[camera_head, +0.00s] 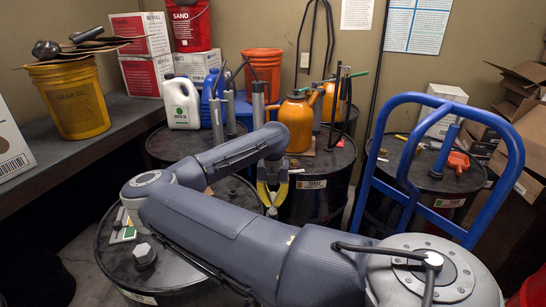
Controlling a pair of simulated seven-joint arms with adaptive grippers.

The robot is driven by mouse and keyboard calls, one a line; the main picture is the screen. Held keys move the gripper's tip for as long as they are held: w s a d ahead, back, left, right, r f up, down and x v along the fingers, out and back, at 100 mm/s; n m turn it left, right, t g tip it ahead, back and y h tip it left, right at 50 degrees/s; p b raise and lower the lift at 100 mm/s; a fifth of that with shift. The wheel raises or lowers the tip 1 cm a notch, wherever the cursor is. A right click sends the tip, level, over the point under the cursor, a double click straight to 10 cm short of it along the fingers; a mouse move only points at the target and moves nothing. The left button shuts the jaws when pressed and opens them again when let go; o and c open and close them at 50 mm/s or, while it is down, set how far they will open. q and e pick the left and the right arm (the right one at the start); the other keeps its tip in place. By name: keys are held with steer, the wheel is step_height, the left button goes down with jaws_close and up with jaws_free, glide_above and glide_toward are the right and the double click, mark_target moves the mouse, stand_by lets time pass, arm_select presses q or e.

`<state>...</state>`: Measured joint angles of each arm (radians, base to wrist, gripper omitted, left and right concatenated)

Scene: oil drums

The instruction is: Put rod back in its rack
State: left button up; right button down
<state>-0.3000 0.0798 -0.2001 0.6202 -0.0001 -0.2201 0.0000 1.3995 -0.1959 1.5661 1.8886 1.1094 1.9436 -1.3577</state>
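My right gripper (272,198) has yellow fingers and points down in front of the middle drum (312,200). Its fingers lean close at the tips; whether a gap remains, or something thin is between them, I cannot tell. My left gripper is not in view. I cannot identify the rod or its rack with certainty. Upright slender things include a blue cylinder (446,148) on the right drum (455,187), and grey cylinders (216,118) and (258,102) near the jugs. My own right arm hides much of the front drum (115,262).
A blue hand-truck frame (510,150) stands at right. An orange sprayer (297,122), a white jug (181,103) and an orange bucket (263,68) crowd the drums behind. A yellow bucket (72,100) stands on the left bench (120,118). Cardboard boxes (520,90) are at right.

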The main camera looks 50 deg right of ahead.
steer(key=shift+f, duration=0.1)
stand_by(0.3)
steer(key=c, duration=1.5)
jaws_free()
step_height(320, 180, up, 12)
steer(key=shift+f, duration=0.2)
steer(key=shift+r, duration=0.2)
steer(key=shift+d, duration=0.1)
